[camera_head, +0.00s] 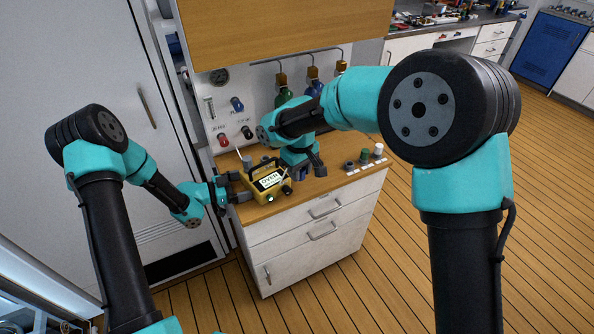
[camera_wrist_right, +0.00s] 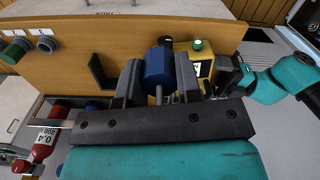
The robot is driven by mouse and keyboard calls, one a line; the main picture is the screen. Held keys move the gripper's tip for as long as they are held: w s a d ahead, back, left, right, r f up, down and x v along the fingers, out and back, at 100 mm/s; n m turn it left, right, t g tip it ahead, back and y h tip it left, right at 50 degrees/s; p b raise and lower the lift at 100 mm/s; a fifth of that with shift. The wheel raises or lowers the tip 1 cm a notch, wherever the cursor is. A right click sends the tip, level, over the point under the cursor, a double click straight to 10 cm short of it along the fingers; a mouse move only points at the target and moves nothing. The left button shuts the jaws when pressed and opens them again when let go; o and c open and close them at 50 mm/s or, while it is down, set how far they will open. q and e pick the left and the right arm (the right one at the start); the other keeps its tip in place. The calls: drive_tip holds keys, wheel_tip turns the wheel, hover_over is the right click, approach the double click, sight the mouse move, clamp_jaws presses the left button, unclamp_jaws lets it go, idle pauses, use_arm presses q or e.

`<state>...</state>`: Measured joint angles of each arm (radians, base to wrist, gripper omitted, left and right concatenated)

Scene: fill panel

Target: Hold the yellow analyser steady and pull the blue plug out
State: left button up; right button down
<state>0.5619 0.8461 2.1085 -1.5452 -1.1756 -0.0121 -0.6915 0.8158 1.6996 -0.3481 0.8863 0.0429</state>
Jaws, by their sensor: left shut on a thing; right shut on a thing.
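The yellow analyser (camera_head: 259,190), with a lit display and a carry handle, stands on the wooden counter. My left gripper (camera_head: 236,187) is shut on its left side; that arm also shows beside the analyser in the right wrist view (camera_wrist_right: 195,50). The blue plug (camera_wrist_right: 159,66) is between the fingers of my right gripper (camera_wrist_right: 159,80), which is shut on it. In the head view my right gripper (camera_head: 304,169) is low over the counter, right of the analyser, and mostly hides the plug. I cannot tell whether the plug still touches the analyser.
A wall panel (camera_head: 205,88) behind carries fittings, and gas cylinders (camera_head: 313,88) stand at the back. White drawers (camera_head: 318,226) lie below.

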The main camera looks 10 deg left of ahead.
use_arm(q)
drive_tip(key=shift+w+d+f, duration=0.1)
drive_tip(key=shift+d, duration=0.5)
use_arm(e)
drive_tip(key=shift+r, duration=2.4)
use_arm(q)
drive_tip(key=shift+o, duration=1.4)
drive_tip(key=shift+a, duration=0.15)
drive_tip(key=shift+s+a, duration=0.4)
drive_tip(key=shift+a, duration=0.05)
use_arm(e)
drive_tip(key=shift+w+d+f, duration=0.1)
drive_tip(key=shift+w+d, duration=0.05)
drive_tip(key=shift+d, duration=0.2)
use_arm(q)
drive_tip(key=v, duration=1.1)
drive_tip(key=shift+a, duration=0.4)
